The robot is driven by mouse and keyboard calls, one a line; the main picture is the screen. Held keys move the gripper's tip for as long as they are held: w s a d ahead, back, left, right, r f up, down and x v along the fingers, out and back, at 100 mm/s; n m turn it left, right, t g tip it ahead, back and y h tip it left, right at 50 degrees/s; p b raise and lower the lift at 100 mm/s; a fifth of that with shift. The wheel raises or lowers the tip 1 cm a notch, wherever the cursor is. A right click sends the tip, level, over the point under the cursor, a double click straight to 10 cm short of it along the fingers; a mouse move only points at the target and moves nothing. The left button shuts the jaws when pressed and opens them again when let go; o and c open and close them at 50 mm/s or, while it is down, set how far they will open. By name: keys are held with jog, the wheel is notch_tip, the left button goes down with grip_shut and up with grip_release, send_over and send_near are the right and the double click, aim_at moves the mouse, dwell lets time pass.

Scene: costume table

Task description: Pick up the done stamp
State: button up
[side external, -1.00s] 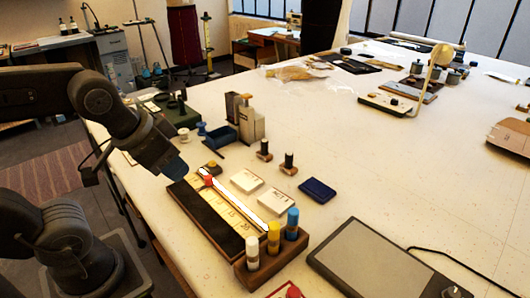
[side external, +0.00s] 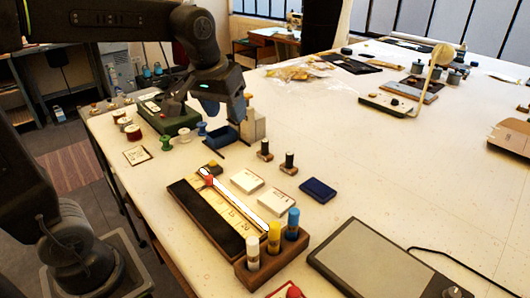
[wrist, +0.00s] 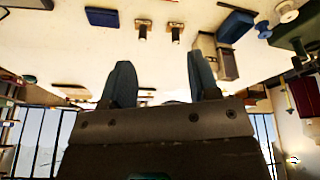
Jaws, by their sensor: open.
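Two small stamps with dark upright handles on wooden bases stand side by side on the white table, a left one (side external: 265,150) and a right one (side external: 288,164). They also show at the top of the wrist view, as one stamp (wrist: 143,30) and another (wrist: 175,32). I cannot read which is the done stamp. My gripper (side external: 205,106) is beyond them to the left, above the table near the blue bin (side external: 222,135). In the wrist view my gripper (wrist: 162,75) has its two blue-grey fingers apart with nothing between them.
White cards (side external: 247,181) and a dark blue pad (side external: 318,190) lie in front of the stamps. A wooden holder (side external: 272,258) with coloured tubes stands nearer. The table right of the stamps is clear.

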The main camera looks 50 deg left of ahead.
jog(key=w+a+f+n+g, duration=0.1)
jog(key=w+a+f+n, duration=0.2)
jog(key=w, duration=0.7)
jog(key=n+g, duration=0.2)
send_near(265, 141)
jog(key=shift+t+y, duration=0.3)
jog(key=shift+y, duration=0.1)
jog(key=f, duration=1)
jog(key=shift+w+a+f, duration=0.3)
jog(key=shift+f, duration=0.1)
jog(key=c, duration=1)
jog(key=shift+r, duration=0.1)
jog(key=shift+r, duration=0.5)
jog(key=r, duration=0.3)
jog(key=shift+s+a+r, duration=0.25)
jog(key=shift+a+r, duration=0.05)
jog(key=shift+a, duration=0.05)
jog(key=s+a+r, duration=0.6)
jog(key=a, duration=0.2)
jog(key=shift+s+a+r, duration=0.15)
jog(key=shift+s+a, duration=0.1)
jog(key=shift+s, duration=0.1)
